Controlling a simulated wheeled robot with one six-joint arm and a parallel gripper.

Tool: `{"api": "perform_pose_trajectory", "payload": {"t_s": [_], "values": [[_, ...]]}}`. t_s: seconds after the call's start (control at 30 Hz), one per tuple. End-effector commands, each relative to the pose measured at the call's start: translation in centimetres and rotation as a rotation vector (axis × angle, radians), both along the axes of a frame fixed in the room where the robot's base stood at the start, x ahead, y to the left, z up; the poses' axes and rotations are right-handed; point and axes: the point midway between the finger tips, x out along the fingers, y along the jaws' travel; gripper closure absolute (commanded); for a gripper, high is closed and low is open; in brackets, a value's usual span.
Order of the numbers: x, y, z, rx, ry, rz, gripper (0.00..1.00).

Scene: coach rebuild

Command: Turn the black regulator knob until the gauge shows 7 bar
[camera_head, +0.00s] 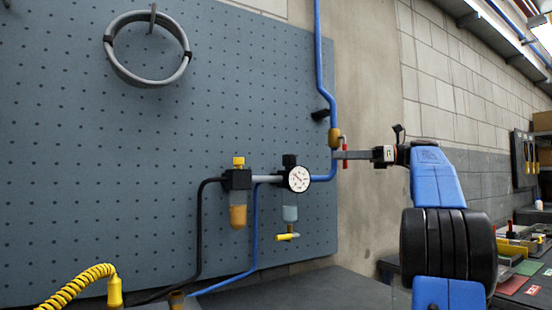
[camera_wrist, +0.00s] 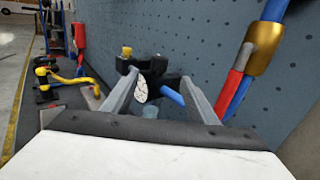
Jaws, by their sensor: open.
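The black regulator knob (camera_head: 289,161) sits on top of the regulator, above and behind the round white gauge (camera_head: 298,179). The gauge's dark needle shows, but its figures are too small to read. My gripper (camera_head: 337,155) is to the right of the knob, at about its height, apart from it. In the wrist view my gripper (camera_wrist: 158,77) has its two grey fingers spread with nothing held. The black knob (camera_wrist: 158,65) appears beyond and between the fingertips, and the gauge (camera_wrist: 140,90) shows edge-on near the left finger, partly hidden.
A brass valve (camera_head: 335,138) with a red handle (camera_wrist: 230,93) on the blue pipe (camera_head: 319,60) stands close to my fingers. A yellow-capped filter (camera_head: 238,180) is left of the regulator. A pegboard (camera_head: 120,150) lies behind. A yellow coiled hose (camera_head: 75,287) is lower left.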

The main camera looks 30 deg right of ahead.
Motion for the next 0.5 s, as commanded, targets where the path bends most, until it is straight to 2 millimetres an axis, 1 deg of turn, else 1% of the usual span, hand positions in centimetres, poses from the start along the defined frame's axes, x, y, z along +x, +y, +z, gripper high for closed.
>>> {"api": "perform_pose_trajectory", "payload": {"t_s": [0.17, 0.5], "values": [[1.2, 1.6, 0.0, 0.0, 0.0, 0.004, 0.46], [5.0, 6.2, 0.0, -0.001, -0.001, 0.004, 0.46]]}}
